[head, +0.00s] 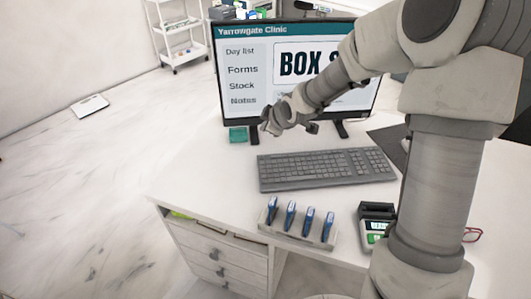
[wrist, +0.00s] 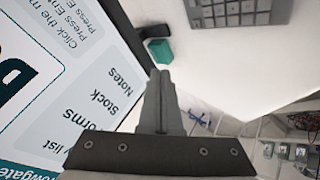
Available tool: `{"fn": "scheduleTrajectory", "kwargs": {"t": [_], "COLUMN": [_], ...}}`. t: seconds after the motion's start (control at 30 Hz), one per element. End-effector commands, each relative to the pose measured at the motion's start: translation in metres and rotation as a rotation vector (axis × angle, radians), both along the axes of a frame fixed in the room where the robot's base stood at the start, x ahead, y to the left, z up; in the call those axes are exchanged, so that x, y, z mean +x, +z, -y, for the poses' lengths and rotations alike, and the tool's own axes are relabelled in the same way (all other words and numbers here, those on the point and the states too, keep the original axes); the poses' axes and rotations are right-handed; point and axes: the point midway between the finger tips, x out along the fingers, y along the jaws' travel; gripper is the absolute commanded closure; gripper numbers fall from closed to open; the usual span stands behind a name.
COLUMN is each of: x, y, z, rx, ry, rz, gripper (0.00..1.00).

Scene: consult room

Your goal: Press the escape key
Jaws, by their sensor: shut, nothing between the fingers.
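The grey keyboard (head: 325,169) lies on the white desk in front of the monitor. The escape key is too small to make out for certain; the keyboard's far left corner shows uncovered in the head view. One end of the keyboard (wrist: 240,10) shows at the top of the wrist view. My gripper (head: 267,127) is in front of the monitor's lower part, beyond the keyboard's left end and apart from it. In the wrist view my gripper (wrist: 160,75) has its fingers together, with nothing between them.
The monitor (head: 240,105) stands close behind my gripper, showing a clinic menu and large text partly hidden by my arm. A teal box (head: 238,134) sits by its left foot. A holder with blue items (head: 298,232) and a small device (head: 376,222) stand in front of the keyboard.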

Motion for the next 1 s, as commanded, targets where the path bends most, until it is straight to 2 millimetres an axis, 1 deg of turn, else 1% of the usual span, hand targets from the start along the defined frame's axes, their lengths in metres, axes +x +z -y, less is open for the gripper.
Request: {"fn": "scheduleTrajectory", "kwargs": {"t": [0.03,0.17,0.33,0.73,0.87,1.0], "x": [0.004,0.01,0.013,0.013,0.013,0.013], "y": [-0.009,-0.018,-0.021,-0.023,-0.03,-0.044], "z": [-0.003,-0.009,-0.013,-0.013,-0.012,-0.012], "rx": [0.008,0.02,0.025,0.025,0.026,0.025], "ry": [0.014,0.042,0.057,0.056,0.057,0.056], "rz": [0.006,0.026,0.037,0.037,0.036,0.036], "gripper": [1.0,1.0,1.0,1.0,1.0,1.0]}}
